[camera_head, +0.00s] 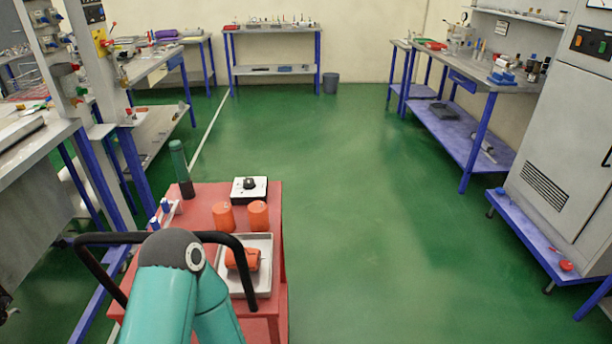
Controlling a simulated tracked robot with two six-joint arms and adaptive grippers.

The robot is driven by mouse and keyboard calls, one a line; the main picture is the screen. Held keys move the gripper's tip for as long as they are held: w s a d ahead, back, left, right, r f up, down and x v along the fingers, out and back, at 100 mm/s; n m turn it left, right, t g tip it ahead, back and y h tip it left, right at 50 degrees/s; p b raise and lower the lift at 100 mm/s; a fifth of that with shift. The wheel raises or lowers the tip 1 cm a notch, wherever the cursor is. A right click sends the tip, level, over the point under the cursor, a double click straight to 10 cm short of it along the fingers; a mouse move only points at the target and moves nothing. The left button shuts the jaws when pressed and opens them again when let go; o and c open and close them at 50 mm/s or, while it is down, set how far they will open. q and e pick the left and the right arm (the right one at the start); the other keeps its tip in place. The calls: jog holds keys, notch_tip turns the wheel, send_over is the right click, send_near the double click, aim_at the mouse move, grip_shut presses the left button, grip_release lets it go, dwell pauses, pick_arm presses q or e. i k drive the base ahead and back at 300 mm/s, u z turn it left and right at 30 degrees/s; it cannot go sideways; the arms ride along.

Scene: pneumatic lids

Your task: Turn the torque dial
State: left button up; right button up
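A small white box with a black round knob on top, which looks like the torque dial (249,187), sits at the far right end of the red cart (205,194). The knob's setting is too small to read. A dark green upright cylinder with a dark lower part (180,166) stands at the cart's far left corner. Part of my teal arm shows at the bottom and hides the near left of the cart. Neither of my grippers is in view.
Two orange cylinders (258,214) stand just in front of the white box. A light tray (265,282) holds an orange part (243,258). A black curved bar (110,238) crosses the near cart. Workbenches line both sides; the green floor (350,220) right of the cart is clear.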

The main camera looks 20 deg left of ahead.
aim_at(249, 182)
jog(key=z, duration=0.8)
jog(key=i, duration=3.9)
jog(key=u, duration=0.55)
jog(key=i, duration=0.15)
jog(key=u, duration=2.3)
jog(key=i, duration=0.3)
jog(key=u, duration=1.7)
